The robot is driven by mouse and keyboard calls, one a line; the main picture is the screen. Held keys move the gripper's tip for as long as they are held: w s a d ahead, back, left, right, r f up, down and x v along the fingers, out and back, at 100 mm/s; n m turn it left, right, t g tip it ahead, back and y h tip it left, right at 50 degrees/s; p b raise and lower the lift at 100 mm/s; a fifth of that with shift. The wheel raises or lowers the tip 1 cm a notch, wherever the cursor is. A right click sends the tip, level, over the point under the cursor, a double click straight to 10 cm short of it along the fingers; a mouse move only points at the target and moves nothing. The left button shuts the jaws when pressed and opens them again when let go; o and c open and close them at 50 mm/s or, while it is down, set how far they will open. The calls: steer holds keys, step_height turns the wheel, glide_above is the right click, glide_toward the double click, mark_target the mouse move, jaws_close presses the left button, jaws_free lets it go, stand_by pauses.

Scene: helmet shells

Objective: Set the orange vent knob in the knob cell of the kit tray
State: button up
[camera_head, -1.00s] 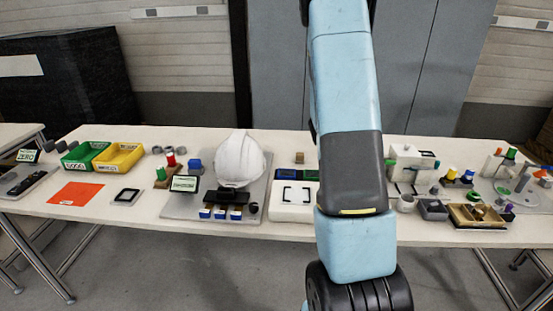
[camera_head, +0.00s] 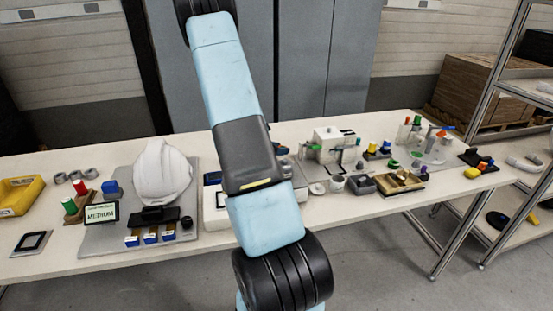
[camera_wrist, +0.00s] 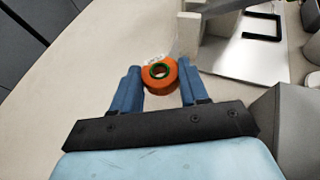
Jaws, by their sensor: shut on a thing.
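The orange vent knob (camera_wrist: 161,76) is a short round piece with a green ring around a dark centre. In the wrist view it sits between the fingers of my gripper (camera_wrist: 159,72), which is shut on it. The white table top lies beneath. In the head view neither my gripper nor the knob can be made out. A tan tray with compartments (camera_head: 412,187), which looks like the kit tray, stands near the table's front edge at right. Which compartment is the knob cell is too small to tell.
A white helmet shell (camera_head: 163,172) stands on a grey plate at left. A white block-shaped fixture (camera_head: 333,140) stands behind the tray. A shelf rack (camera_head: 497,95) rises at right.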

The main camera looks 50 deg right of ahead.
steer(key=shift+f, duration=2.1)
steer(key=shift+f, duration=0.2)
steer(key=o, duration=1)
steer(key=shift+s+f, duration=0.1)
steer(key=shift+c, duration=0.2)
steer(key=shift+o, duration=0.3)
